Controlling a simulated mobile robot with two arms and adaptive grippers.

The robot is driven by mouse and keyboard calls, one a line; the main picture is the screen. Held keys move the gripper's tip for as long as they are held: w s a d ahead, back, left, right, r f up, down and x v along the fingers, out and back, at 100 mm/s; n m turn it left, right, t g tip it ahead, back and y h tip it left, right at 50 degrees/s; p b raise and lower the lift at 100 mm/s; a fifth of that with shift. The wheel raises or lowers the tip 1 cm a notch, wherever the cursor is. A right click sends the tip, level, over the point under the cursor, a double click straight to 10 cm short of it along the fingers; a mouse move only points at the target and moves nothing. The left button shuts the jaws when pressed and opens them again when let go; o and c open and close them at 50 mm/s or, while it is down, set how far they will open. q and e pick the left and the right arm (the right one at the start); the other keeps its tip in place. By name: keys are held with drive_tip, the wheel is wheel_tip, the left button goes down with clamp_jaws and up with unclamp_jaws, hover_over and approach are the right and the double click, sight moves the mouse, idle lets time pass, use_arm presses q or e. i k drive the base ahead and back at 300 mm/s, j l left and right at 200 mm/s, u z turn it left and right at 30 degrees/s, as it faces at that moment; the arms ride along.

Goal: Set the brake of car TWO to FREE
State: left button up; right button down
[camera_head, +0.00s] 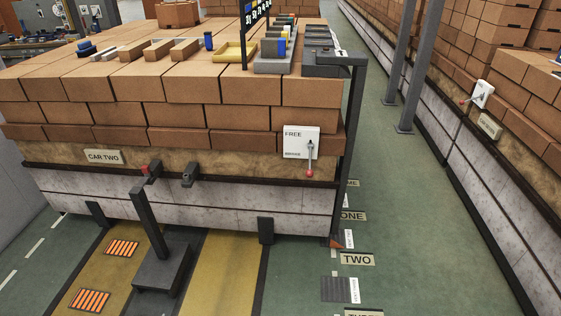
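Car TWO is a long car stacked with brown bricks, with a pale slab-like side (80,192) and a "CAR TWO" plate (103,156) on its near end. A white brake panel (297,135) sits at the right of that end. It reads "FREE" at the top; the smaller word lower down is too small to read surely. The brake lever (310,160) is grey with a red knob and hangs down from the panel's right side, its knob below the panel's lower edge. Neither of my grippers is visible.
A dark post (150,225) on a block stands before the car's end. A second brick-loaded car at the right bears another white panel (483,93) with a red-knobbed lever. The green floor (410,230) between the cars is open, with a "TWO" floor plate (356,259).

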sight(310, 173)
drive_tip(key=i+l+u, duration=0.25)
drive_tip(key=i+u, duration=0.2)
drive_tip(key=i+l+u, duration=0.5)
drive_tip(key=i+j, duration=0.05)
drive_tip(key=i, duration=0.05)
